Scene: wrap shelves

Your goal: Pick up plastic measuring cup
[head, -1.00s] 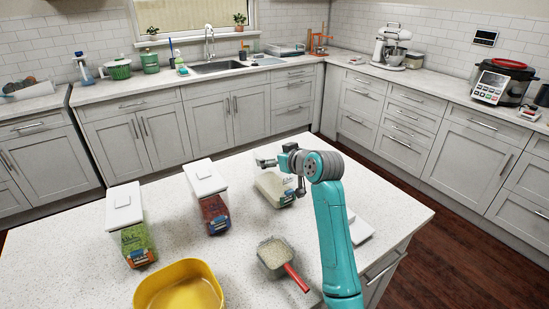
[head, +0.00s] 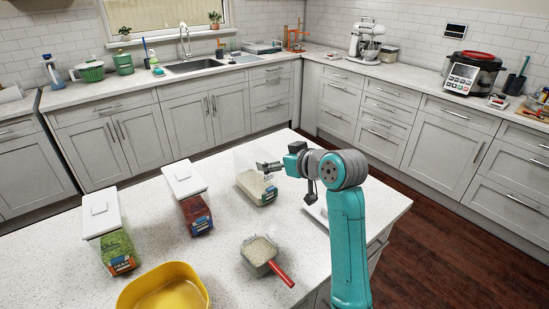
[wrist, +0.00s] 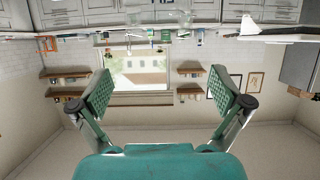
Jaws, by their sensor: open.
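The plastic measuring cup (head: 258,252) stands on the white speckled island at the front. It is filled with pale grains, and its red handle (head: 281,273) points to the lower right. My gripper (head: 263,166) is raised at the back of the island, well apart from the cup, in front of a clear open container. In the wrist view my gripper (wrist: 160,80) has its two green finger pads spread wide, with nothing between them. The cup cannot be made out in the wrist view.
A yellow bowl (head: 164,291) is left of the cup. An open container (head: 257,189) with pale contents stands behind the cup. A white lid (head: 318,213) lies partly behind my arm.

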